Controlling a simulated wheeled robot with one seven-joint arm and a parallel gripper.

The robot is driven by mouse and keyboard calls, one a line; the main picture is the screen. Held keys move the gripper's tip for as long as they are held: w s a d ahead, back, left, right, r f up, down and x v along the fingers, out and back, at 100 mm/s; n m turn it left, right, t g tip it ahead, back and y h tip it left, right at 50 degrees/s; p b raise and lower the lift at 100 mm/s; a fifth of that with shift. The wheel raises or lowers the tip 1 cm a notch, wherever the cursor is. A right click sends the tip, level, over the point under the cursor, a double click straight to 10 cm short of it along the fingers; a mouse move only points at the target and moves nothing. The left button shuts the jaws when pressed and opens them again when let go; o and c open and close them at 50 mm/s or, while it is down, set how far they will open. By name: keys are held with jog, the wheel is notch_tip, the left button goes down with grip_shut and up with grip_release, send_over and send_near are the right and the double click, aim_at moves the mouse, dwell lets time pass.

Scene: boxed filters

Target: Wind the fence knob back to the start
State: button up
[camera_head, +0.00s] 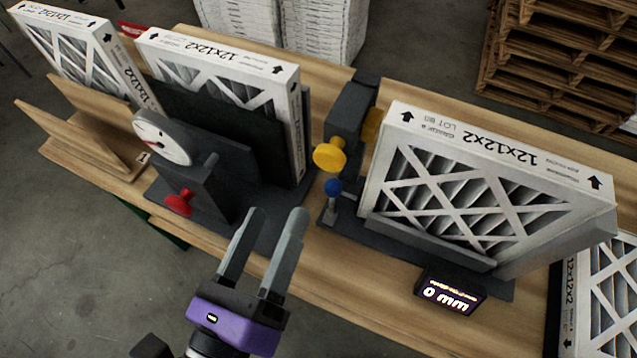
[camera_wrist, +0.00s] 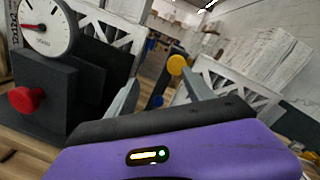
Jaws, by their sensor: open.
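A red knob (camera_head: 179,202) is on the front of a dark block with a round white dial (camera_head: 162,138) above it; both also show at the left of the wrist view. A yellow knob (camera_head: 329,155) is on a dark post near the middle, with a small blue knob (camera_head: 332,187) below it. No label shows which is the fence knob. A small display (camera_head: 450,295) reads 0 mm. My gripper (camera_head: 276,213) is open and empty, right of the red knob and below the yellow one in the head view, apparently touching neither.
A boxed filter (camera_head: 485,190) stands upright in a dark holder at the right. Another filter (camera_head: 225,70) stands behind the dial unit, and one more at the far left. A wooden stand (camera_head: 85,125) is at the left. Bare bench (camera_head: 360,300) lies left of the display.

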aim_at(327, 165)
jog(key=w+d+n+b, duration=0.1)
jog(key=w+d+n, duration=0.1)
jog(key=n, duration=0.7)
jog(key=w+d+n+h, duration=0.1)
jog(key=w+n, duration=0.2)
jog(key=n, duration=0.6)
jog(key=w+d+r+n+b, duration=0.1)
jog(key=w+d+n, duration=0.1)
jog(key=n, duration=0.7)
jog(key=shift+w+d+n+g+b, duration=0.3)
jog(key=shift+w+d+n+b, duration=0.05)
jog(key=shift+w+n, duration=0.1)
